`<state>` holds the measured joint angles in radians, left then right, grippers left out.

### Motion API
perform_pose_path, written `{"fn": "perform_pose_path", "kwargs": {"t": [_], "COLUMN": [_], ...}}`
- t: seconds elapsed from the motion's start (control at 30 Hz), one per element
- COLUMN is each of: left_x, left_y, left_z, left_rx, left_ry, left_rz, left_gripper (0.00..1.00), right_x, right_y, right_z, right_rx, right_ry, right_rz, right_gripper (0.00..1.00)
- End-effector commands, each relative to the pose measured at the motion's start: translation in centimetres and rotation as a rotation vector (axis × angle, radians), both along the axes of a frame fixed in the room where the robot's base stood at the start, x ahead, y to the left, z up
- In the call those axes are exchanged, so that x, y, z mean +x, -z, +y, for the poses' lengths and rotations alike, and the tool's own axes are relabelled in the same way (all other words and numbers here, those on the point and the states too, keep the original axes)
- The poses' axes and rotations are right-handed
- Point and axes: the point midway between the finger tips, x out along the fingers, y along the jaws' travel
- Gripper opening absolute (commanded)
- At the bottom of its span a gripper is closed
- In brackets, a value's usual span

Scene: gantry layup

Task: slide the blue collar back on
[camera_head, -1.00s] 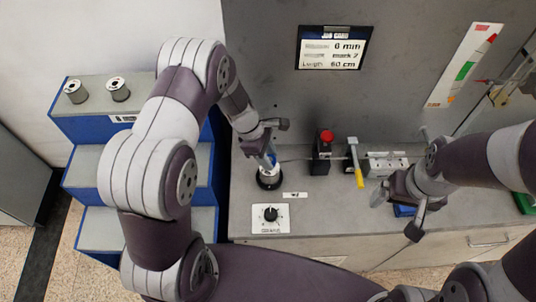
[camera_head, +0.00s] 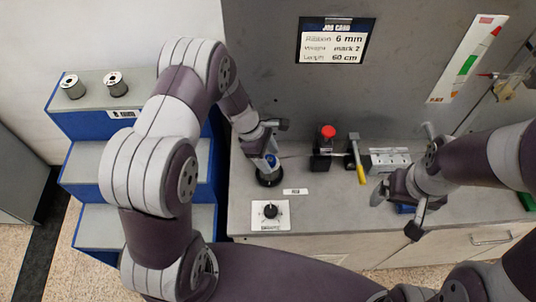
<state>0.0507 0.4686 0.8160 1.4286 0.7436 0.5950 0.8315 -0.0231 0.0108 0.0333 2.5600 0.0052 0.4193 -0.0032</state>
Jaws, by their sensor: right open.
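The blue collar (camera_head: 271,159) shows as a small blue patch on the spool stand, which has a round black base (camera_head: 270,178) on the bench. My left gripper (camera_head: 266,152) is right at the collar from above and hides most of it. I cannot tell whether its fingers are closed on the collar or whether the collar is seated. My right gripper (camera_head: 396,212) is open and empty over the bench's front right, apart from the collar.
A dial plate (camera_head: 270,215) lies in front of the stand. A red-topped block (camera_head: 326,145), a yellow-handled lever (camera_head: 358,165) and a slotted metal block (camera_head: 388,160) stand to the right. Two spools (camera_head: 116,84) sit on the stepped blue rack (camera_head: 80,125).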

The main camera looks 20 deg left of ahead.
Motion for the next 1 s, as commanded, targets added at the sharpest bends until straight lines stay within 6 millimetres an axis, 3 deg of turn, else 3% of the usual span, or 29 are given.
{"fn": "perform_pose_path", "kwargs": {"t": [0.37, 0.73, 1.0], "left_x": [0.1, 0.2, 0.1], "left_y": [-0.8, -9.2, -11.8], "left_z": [0.3, 3.9, 4.8], "left_rx": [0.0, 0.001, 0.001], "left_ry": [0.001, -0.001, 0.0], "left_rz": [-0.003, -0.004, 0.0], "left_gripper": [0.68, 0.68, 0.68], "right_x": [0.0, 0.0, 0.0], "right_y": [0.2, 1.8, 2.0], "right_z": [0.0, 0.0, 0.0], "right_rx": [0.0, 0.0, 0.0], "right_ry": [0.0, 0.0, 0.0], "right_rz": [0.0, 0.0, 0.0], "right_gripper": [0.94, 0.94, 0.94]}}
